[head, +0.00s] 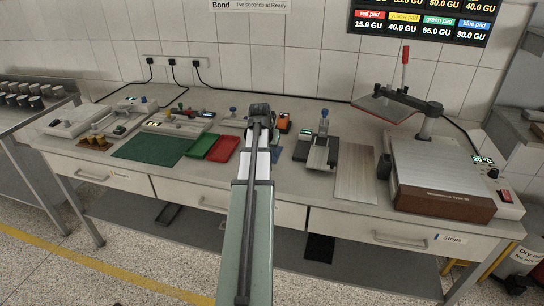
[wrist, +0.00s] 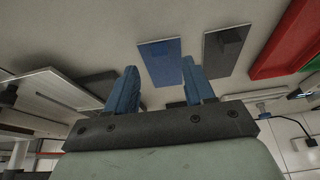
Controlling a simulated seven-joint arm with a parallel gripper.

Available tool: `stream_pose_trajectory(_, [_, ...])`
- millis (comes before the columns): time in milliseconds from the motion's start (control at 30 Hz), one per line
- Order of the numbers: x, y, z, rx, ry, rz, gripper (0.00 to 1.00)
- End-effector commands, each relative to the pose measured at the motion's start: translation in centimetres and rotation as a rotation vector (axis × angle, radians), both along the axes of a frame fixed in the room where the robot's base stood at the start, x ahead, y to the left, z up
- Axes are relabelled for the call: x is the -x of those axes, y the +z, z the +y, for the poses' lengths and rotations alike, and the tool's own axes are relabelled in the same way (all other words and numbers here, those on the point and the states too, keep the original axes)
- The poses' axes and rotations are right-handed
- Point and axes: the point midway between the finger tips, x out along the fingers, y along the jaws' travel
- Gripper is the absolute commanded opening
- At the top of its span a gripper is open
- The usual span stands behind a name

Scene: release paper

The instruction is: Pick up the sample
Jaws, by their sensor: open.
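My gripper (head: 259,112) is raised over the middle of the bench in the head view, where its fingers are hard to make out. In the wrist view my gripper (wrist: 161,68) has two blue fingers spread apart with nothing between them. Beyond them lie a flat blue panel (wrist: 162,60) and a grey panel (wrist: 214,64) with a darker block (wrist: 231,40) on it. Nothing is clearly marked as the sample, so I cannot tell which piece it is. My arm hides part of the bench in the head view.
The bench (head: 330,218) holds a red tray (head: 223,149), a green tray (head: 201,146) and a dark green mat (head: 153,150) left of my arm. To the right are a small stand (head: 322,146), a pale board (head: 355,174) and a large press (head: 440,165) with a raised red-handled lever.

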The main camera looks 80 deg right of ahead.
Motion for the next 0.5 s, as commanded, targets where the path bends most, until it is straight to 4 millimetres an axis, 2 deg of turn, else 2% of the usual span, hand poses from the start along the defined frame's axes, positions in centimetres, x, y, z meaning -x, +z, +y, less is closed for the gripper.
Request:
stream_pose_trajectory(233, [-0.1, -2.8, -1.3, 0.000, 0.000, 0.000, 0.53])
stream_pose_trajectory(500, [-0.1, -3.3, -1.4, 0.001, 0.000, 0.000, 0.53])
